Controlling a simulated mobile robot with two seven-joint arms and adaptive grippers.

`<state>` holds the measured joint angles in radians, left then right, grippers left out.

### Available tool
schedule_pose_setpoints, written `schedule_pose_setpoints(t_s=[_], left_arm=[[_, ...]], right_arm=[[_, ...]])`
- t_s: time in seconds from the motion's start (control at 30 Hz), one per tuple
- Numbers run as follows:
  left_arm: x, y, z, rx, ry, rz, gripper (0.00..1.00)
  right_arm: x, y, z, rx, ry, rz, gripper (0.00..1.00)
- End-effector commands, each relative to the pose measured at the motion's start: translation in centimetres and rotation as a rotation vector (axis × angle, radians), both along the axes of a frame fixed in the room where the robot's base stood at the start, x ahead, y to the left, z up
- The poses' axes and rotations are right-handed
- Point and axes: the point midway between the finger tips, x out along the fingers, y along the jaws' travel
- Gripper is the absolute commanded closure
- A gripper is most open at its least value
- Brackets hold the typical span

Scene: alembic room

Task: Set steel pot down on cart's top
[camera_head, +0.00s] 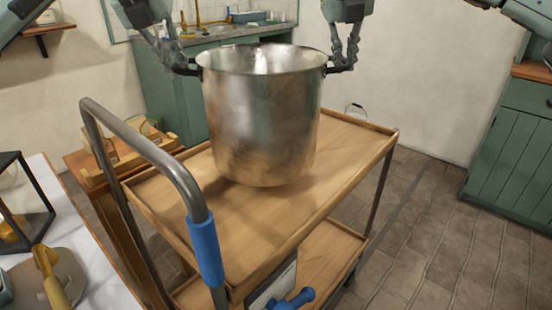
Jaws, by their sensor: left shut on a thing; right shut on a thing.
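The large steel pot (262,125) is upright over the wooden top of the cart (350,150). Its base is at or just above the board; I cannot tell whether it touches. My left gripper (188,66) is shut on the pot's left handle. My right gripper (342,66) is shut on the pot's right handle. The pot hides the middle and back of the cart's top. The cart has a bent metal push bar (150,150) with a blue grip (206,250) on the near left side.
A table (110,285) with tools stands at the left front. A wooden stand (85,160) is behind the push bar. A green counter (165,95) is behind, and a green cabinet (515,155) stands at right. Tiled floor (425,220) is open right of the cart.

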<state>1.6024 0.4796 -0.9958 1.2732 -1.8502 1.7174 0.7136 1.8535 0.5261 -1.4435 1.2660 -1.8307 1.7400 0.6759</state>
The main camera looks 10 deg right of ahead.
Motion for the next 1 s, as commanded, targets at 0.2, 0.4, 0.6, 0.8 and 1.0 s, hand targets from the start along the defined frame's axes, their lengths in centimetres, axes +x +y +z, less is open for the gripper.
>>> schedule_pose_setpoints(t_s=[0.2,0.4,0.6,0.8,1.0], left_arm=[[0.0,0.1,0.3,-0.001,-0.004,0.001,1.00],[0.0,0.1,0.3,-0.001,-0.004,0.001,1.00],[0.0,0.1,0.2,-0.001,-0.004,0.001,1.00],[0.0,0.1,-0.1,-0.001,-0.004,0.001,1.00],[0.0,0.1,-0.9,-0.001,-0.004,0.001,1.00]], right_arm=[[0.0,-0.1,0.3,0.000,-0.004,-0.003,1.00],[0.0,-0.1,0.3,0.000,-0.004,-0.001,1.00],[0.0,-0.1,0.2,0.000,-0.004,-0.001,1.00],[0.0,-0.1,-0.1,0.000,-0.004,-0.001,1.00],[0.0,-0.1,-0.9,0.000,-0.004,-0.001,1.00]])
